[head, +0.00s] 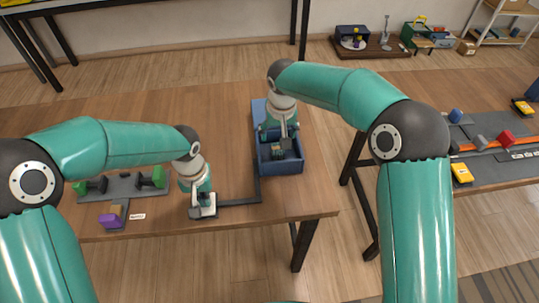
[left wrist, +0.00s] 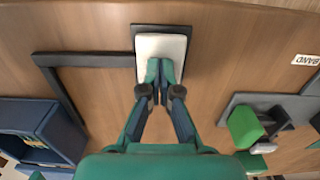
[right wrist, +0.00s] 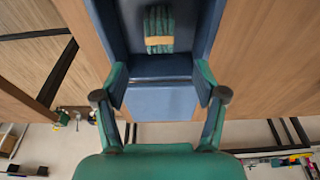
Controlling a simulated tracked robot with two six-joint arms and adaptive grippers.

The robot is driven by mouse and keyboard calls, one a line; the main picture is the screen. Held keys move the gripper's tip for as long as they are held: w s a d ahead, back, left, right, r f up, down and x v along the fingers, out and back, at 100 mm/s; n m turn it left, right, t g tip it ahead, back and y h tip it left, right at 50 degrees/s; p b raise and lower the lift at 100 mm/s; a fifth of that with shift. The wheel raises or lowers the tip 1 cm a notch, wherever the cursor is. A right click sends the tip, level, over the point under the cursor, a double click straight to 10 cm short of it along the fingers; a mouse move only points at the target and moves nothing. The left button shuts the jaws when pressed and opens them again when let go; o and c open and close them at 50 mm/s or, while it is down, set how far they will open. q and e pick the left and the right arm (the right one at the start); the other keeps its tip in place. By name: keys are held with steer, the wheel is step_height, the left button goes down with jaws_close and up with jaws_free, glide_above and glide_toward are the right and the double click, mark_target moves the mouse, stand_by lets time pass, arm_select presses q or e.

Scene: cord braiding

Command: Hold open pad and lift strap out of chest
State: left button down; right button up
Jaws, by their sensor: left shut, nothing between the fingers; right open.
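The white pad (head: 209,199) sits on a dark base near the table's front edge; it also shows in the left wrist view (left wrist: 163,46). My left gripper (left wrist: 159,86) is shut and empty, its fingertips over the pad's near edge and seemingly touching it. The blue chest (head: 284,168) stands to the right with its top open. The strap (right wrist: 158,24), a green bundle with a tan band, lies inside it. My right gripper (right wrist: 160,82) is open above the chest, its fingers apart and short of the strap in the right wrist view. Neither finger touches the strap.
A dark bar (head: 240,202) runs on the table from the pad to the chest. A grey tray (head: 122,183) with green dumbbell-like pieces and a purple block lies at the left. A second table (head: 500,165) with red, blue and yellow items stands at the right.

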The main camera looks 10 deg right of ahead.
mark_target(278, 148)
steer(key=shift+f, duration=0.2)
steer(key=shift+s+x, duration=0.25)
steer(key=shift+x, duration=0.95)
steer(key=shift+s+x, duration=0.3)
steer(key=shift+x, duration=0.9)
steer(key=shift+s+x, duration=0.25)
steer(key=shift+x, duration=0.95)
steer(key=shift+f, duration=0.15)
steer(key=shift+c, duration=0.4)
steer(key=c, duration=1)
steer(key=shift+c, duration=0.2)
steer(key=shift+w+r+v, duration=0.1)
steer(key=shift+w+v, duration=0.25)
steer(key=shift+v, duration=1.2)
steer(key=shift+w+r+v, duration=0.1)
steer(key=shift+w+v, duration=0.25)
steer(key=shift+v, duration=1.2)
steer(key=shift+w+r+v, duration=0.1)
steer(key=shift+w+v, duration=0.25)
steer(key=shift+v, duration=1.2)
steer(key=shift+f, duration=0.1)
